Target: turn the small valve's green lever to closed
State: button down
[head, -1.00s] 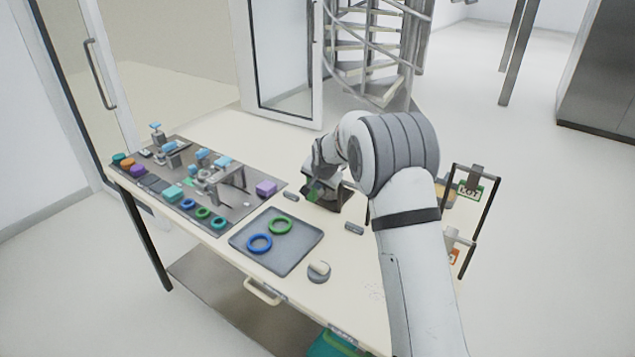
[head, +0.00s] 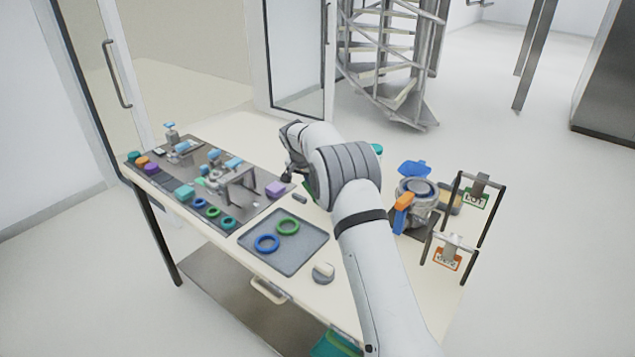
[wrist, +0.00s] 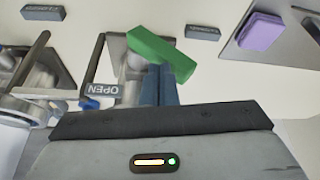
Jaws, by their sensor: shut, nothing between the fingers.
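The green lever (wrist: 160,55) shows as a slanted green bar at the top middle of the wrist view. My gripper (wrist: 160,78) is shut, its dark fingers together and empty. The fingertips lie at the lever in the picture; I cannot tell whether they touch it. The small valve's body is mostly hidden behind the fingers and lever. In the head view, my arm hides most of the lever, with a sliver of green (head: 310,187) beside my wrist.
A larger valve with an orange handle (head: 403,203) and blue top stands right of my arm. A grey tray (head: 295,262) holds a blue and a green ring. A fixture board (head: 243,214) with several parts and a purple block (head: 275,189) is at left. Two framed signs stand at right.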

aim_at(303, 182)
jog(key=shift+w+a+f+h, duration=0.15)
jog(key=shift+w+h, duration=0.2)
jog(key=shift+h, duration=0.05)
jog(key=shift+w+a+f+b, duration=0.7)
jog(key=shift+w+a+f, duration=0.3)
jog(key=shift+a+f, duration=0.1)
jog(key=shift+w+a+f, duration=0.3)
jog(key=shift+a+f, duration=0.05)
jog(key=shift+f, duration=0.3)
jog(key=shift+s+a+f+b, duration=0.15)
jog(key=shift+f+b, duration=0.2)
jog(key=shift+f, duration=0.15)
jog(key=shift+r, duration=0.1)
jog(key=b+v, duration=0.1)
jog(key=v, duration=0.7)
jog(key=shift+w+r+b, duration=0.3)
jog(key=shift+r, duration=0.1)
jog(key=shift+d, duration=0.25)
